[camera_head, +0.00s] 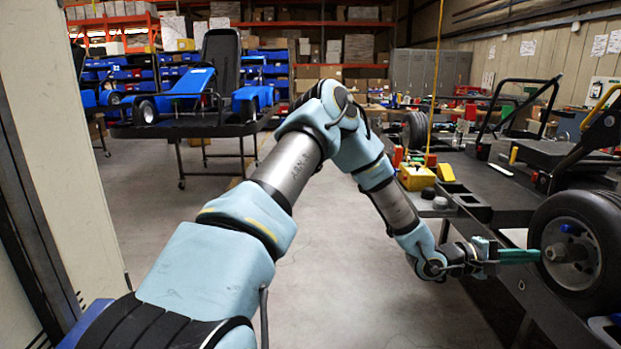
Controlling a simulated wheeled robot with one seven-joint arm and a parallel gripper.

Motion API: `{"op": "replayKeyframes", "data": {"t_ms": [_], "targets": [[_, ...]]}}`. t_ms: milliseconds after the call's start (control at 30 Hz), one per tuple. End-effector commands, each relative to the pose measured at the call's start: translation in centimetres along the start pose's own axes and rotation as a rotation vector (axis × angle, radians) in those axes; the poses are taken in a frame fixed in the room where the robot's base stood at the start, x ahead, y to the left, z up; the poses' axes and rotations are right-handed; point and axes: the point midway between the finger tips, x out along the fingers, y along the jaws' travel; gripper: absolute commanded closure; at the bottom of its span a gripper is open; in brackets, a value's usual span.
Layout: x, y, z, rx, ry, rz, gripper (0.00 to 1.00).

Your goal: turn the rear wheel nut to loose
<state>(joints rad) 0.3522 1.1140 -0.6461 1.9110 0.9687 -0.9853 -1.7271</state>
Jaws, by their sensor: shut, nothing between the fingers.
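A rear wheel (590,290) with a black tyre and pale rim stands at the right edge, part of it cut off by the frame. A grey hub with a nut-like end (563,252) sticks out from its centre toward the left. A small blue part (571,229) sits on the rim just above the hub. My gripper (536,256) points right at hub height, its green fingers shut with nothing held. The fingertips are close to the hub's end. I cannot tell whether they touch it.
The dark kart stand (500,190) with black kart parts fills the right side. A yellow box (417,177) and small round parts lie at its near left end. A blue kart (190,95) stands on another table at the back left. The grey floor between is clear.

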Motion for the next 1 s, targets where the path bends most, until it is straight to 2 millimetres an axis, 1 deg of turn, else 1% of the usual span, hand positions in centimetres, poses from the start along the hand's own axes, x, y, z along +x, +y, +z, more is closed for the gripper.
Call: {"op": "replayKeyframes", "data": {"t_ms": [33,400,600,700,800,900,1000], "targets": [[-0.1,-0.5,-0.2,0.077,0.001,0.000,1.00],[-0.6,-2.5,-1.4,0.829,0.000,0.000,1.00],[-0.8,-3.3,-1.9,1.161,0.000,0.001,1.00],[-0.8,-3.5,-2.0,1.269,0.000,0.000,1.00],[-0.8,-3.6,-2.1,1.333,0.000,0.000,1.00],[-0.6,-3.6,-2.1,1.362,0.000,0.001,1.00],[0.1,-3.7,-2.1,1.368,-0.001,0.001,1.00]]}}
